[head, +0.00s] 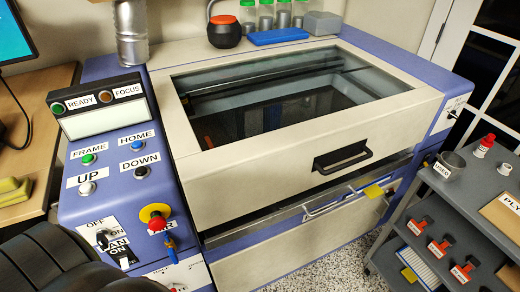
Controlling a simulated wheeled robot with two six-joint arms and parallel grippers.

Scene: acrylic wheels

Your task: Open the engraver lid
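The engraver lid (260,180) is a large cream cover with a dark glass window (270,95) in its top. It lies down over the blue-and-cream engraver body (440,80), and it looks closed. A black bar handle (342,157) sits on the lid's front face, right of its middle. Nothing touches the handle. Neither of my grippers shows. A dark ridged shape at the bottom left may be part of my arm; I cannot tell.
A control panel (122,205) with buttons and a red stop knob (157,224) is left of the lid. A silver handle (330,205) is below. A grey cart (470,200) stands close at right. A black pot (224,31) and blue tray (277,36) sit behind the lid.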

